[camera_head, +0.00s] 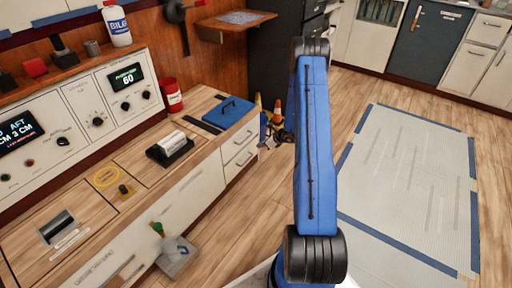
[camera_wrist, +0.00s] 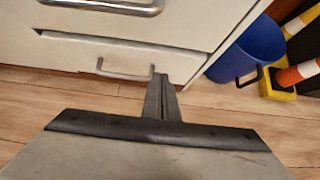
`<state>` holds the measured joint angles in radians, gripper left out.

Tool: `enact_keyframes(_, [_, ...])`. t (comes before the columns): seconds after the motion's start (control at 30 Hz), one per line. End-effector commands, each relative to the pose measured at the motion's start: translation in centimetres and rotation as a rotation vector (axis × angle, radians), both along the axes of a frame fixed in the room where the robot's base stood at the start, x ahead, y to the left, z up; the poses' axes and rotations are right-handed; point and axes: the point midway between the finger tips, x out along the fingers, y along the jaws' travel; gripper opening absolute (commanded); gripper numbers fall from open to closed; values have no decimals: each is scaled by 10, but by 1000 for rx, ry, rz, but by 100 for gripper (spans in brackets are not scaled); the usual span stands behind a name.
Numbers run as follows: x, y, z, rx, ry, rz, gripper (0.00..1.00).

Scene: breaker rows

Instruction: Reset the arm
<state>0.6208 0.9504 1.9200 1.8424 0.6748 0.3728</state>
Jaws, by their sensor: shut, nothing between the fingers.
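In the head view my blue arm (camera_head: 312,150) rises upright through the middle of the picture, with dark joints at its top and bottom. Its forearm and gripper are mostly hidden behind this link. In the wrist view my gripper (camera_wrist: 160,82) has its two dark fingers together with nothing between them. The fingers point toward a white drawer front (camera_wrist: 120,58) with a metal handle. They overlap the drawer's lower right part in the picture; I cannot tell whether they touch it.
The wooden-topped counter (camera_head: 135,165) with a control panel (camera_head: 95,105) stands at left. A blue bin (camera_wrist: 250,52) and orange-white cones (camera_wrist: 298,72) stand right of the drawers. A grey mat (camera_head: 405,185) edged in blue lies on the open floor at right.

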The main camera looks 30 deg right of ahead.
Motion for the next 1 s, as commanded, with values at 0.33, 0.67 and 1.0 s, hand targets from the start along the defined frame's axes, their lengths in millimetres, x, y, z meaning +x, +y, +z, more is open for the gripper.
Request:
enact_keyframes(0.33, [-41,-18,42,-1,2,-3,0])
enact_keyframes(0.67, [-52,-22,53,1,4,-2,0])
enact_keyframes(1.0, [-44,7,98,-52,-36,115,0])
